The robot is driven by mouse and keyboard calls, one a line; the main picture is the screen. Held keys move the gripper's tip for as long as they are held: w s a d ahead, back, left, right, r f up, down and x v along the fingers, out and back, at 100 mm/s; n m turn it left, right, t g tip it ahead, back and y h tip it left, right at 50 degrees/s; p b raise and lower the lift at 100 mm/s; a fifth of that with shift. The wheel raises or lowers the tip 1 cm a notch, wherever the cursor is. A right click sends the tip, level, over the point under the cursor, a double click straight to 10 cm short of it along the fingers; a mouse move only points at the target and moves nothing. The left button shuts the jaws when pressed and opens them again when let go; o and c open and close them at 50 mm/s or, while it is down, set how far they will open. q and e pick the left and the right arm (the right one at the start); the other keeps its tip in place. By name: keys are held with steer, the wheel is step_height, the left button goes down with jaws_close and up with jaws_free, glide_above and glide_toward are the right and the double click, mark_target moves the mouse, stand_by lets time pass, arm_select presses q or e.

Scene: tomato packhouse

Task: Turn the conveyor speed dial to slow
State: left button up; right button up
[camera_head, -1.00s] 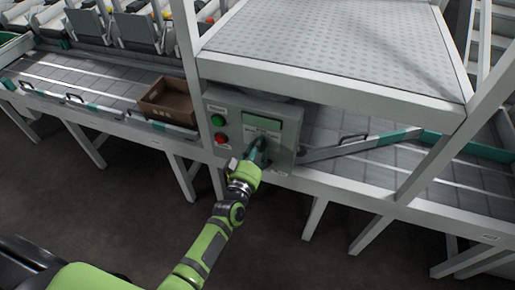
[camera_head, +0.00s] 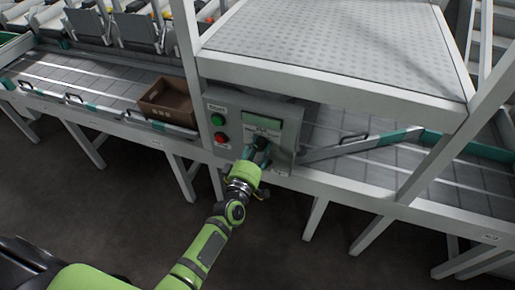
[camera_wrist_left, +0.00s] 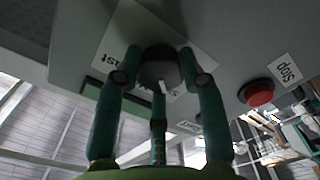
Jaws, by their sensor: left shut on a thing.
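The dark speed dial (camera_head: 262,143) sits on the front of the grey control box (camera_head: 208,97). In the left wrist view the dial (camera_wrist_left: 160,70) is a round dark knob with a short white mark toward the bottom of the picture. My left gripper (camera_head: 256,150) is shut on the dial, with its teal fingers (camera_wrist_left: 158,80) around the knob's sides. My right gripper is not in view.
A green button (camera_head: 217,119) and a red stop button (camera_head: 220,137) are left of the dial. A brown crate (camera_head: 165,103) stands on the conveyor (camera_head: 100,80) to the left. A perforated metal top (camera_head: 340,45) overhangs the box. The floor in front is clear.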

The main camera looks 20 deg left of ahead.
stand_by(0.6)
arm_select(q)
steer(key=o, duration=1.2)
steer(key=shift+c, duration=0.2)
steer(key=s, duration=1.2)
steer(key=shift+a, duration=0.15)
